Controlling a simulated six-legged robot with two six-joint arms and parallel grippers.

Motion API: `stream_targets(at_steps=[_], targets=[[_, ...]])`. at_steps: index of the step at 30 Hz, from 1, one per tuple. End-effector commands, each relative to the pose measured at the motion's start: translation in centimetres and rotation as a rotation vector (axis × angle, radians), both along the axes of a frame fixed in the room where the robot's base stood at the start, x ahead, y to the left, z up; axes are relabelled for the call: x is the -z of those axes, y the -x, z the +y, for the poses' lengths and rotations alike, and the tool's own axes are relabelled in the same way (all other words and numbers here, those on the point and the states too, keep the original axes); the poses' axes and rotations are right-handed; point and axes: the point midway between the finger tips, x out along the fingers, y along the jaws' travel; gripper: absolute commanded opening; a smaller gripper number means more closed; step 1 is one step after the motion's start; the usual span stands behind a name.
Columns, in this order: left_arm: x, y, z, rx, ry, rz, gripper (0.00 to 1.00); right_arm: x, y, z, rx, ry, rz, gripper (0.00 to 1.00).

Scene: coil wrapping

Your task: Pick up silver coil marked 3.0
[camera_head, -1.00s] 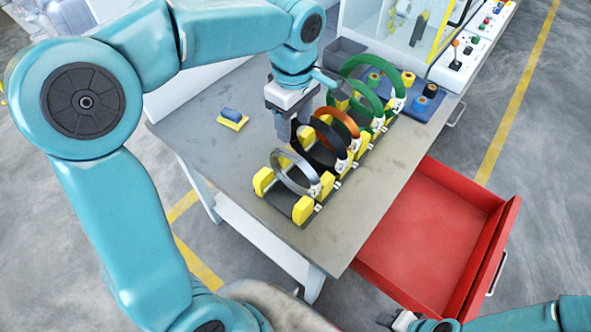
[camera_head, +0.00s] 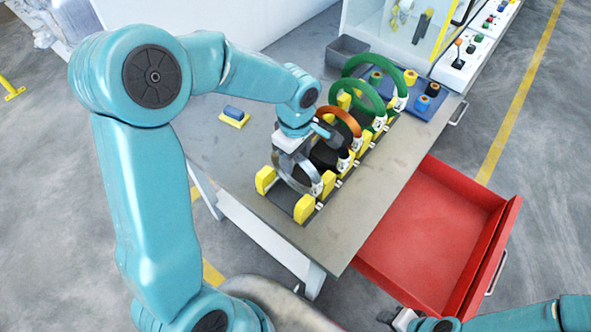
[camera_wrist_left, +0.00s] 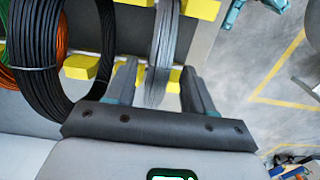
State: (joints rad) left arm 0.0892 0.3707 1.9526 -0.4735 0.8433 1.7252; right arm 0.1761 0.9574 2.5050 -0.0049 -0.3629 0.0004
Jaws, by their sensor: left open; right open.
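The silver coil (camera_head: 298,181) stands upright in the front, nearest slot of the yellow-blocked rack (camera_head: 279,199). The print on its white tag is too small to read. My left gripper (camera_head: 290,158) is at the upper part of this coil and hides some of it. In the left wrist view the silver coil (camera_wrist_left: 164,50) runs between the two open fingers of my left gripper (camera_wrist_left: 158,88), with gaps visible on both sides. My right gripper (camera_head: 402,320) is partly in view at the bottom edge, away from the table.
A black coil (camera_head: 329,158) stands close behind the silver one, then an orange coil (camera_head: 341,117) and green coils (camera_head: 376,92). A red drawer (camera_head: 428,236) stands open at the right. A yellow-and-blue block (camera_head: 233,116) lies on the table, whose left part is clear.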

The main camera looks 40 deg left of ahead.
Motion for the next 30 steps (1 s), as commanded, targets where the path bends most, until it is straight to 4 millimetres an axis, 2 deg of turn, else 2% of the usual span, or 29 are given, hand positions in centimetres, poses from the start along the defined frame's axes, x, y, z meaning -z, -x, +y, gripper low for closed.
stream_targets(at_steps=[2, 6, 7, 30], targets=[[0.01, 0.00, 0.00, 0.000, 0.000, 0.000, 0.53, 0.02, -0.01, 0.00, 0.000, 0.000, 0.000, 0.43], [-0.01, 0.00, 0.00, 0.000, 0.000, 0.000, 0.08, 0.03, -0.02, 0.01, 0.000, 0.000, -0.001, 0.43], [-0.01, 0.01, 0.00, 0.000, 0.000, 0.000, 0.00, 0.02, -0.02, -0.01, 0.000, 0.000, -0.001, 0.43], [-0.10, -0.02, 0.01, -0.001, 0.000, -0.001, 0.00, 0.01, -0.01, 0.00, 0.000, 0.000, 0.000, 0.43]])
